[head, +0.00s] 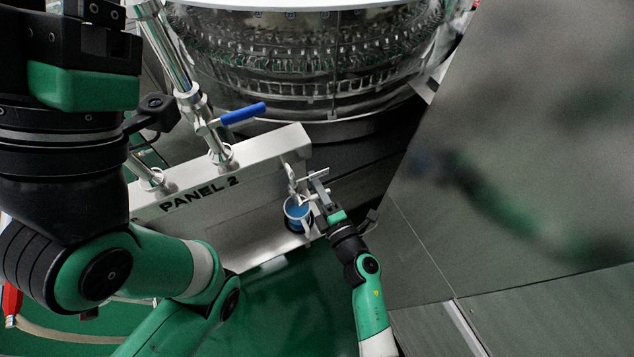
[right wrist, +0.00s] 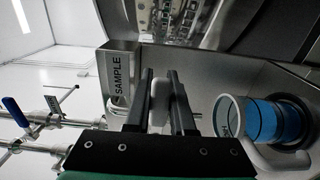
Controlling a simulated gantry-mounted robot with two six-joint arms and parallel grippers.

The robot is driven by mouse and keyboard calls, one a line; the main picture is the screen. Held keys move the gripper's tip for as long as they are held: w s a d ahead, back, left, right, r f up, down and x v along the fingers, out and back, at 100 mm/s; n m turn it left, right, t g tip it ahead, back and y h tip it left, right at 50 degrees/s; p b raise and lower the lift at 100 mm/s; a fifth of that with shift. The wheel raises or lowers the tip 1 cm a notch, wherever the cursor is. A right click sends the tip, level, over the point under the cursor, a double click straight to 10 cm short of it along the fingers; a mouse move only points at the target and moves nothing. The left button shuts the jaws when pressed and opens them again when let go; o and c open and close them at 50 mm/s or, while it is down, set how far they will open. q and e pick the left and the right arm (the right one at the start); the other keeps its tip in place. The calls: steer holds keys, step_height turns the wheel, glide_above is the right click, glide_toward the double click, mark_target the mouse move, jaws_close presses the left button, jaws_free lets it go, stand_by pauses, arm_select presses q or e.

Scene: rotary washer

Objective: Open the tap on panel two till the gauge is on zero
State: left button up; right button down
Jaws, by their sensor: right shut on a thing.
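The metal panel marked PANEL 2 (head: 235,200) stands in the middle of the head view. My right gripper (head: 318,186) is at its right end, beside a small metal tap (head: 292,182). In the right wrist view, my gripper's dark fingers (right wrist: 163,100) are shut on a pale grey piece (right wrist: 159,103), seemingly the tap's handle. A round, white-rimmed blue thing with a pale handle (head: 297,208) is just below the gripper; it also shows in the right wrist view (right wrist: 228,116). I cannot tell whether it is the gauge. No reading is legible. My left gripper (head: 95,32) is at top left, fingers unclear.
A blue-handled valve (head: 243,113) sits on a pipe above the panel. A SAMPLE label (right wrist: 119,75) is left of my fingers. A large round steel machine (head: 320,60) stands behind. A grey blurred surface (head: 530,130) fills the right. Green floor (head: 285,310) lies in front.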

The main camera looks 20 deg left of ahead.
steer(key=c, duration=0.8)
jaws_free()
steer(key=shift+o, duration=0.2)
steer(key=shift+r, duration=0.1)
steer(key=p+v, duration=0.6)
steer(key=v, duration=0.5)
steer(key=shift+s+d, duration=0.25)
